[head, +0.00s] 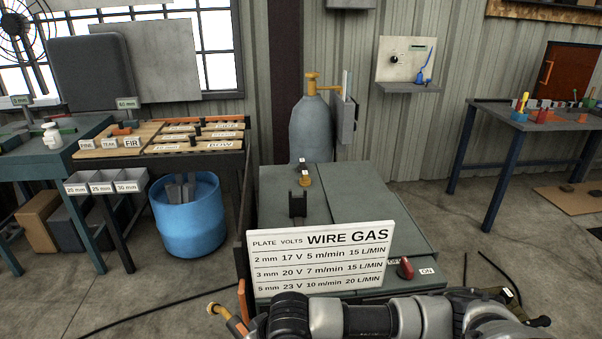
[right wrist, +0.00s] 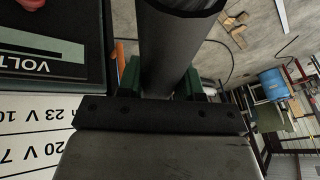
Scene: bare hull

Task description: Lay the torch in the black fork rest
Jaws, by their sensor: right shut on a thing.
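The black fork rest (head: 298,205) stands upright and empty on top of the grey welding machine (head: 280,182). My right gripper (right wrist: 160,82) is shut on the torch, whose dark grey round body (right wrist: 170,48) passes between its green fingers in the right wrist view. In the head view my right arm crosses the bottom edge in front of the machine, nearer to me than the fork rest. An orange and brass piece, perhaps the torch's neck, shows left of the arm (head: 226,317). The gripper's fingers are hidden there. My left gripper is not in view.
A white settings sign (head: 320,259) stands between my right arm and the fork rest. A red knob (head: 405,268) is at its right. Small labelled knobs (head: 304,176) and a gas cylinder (head: 312,128) are behind the rest. A blue barrel (head: 188,222) stands left.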

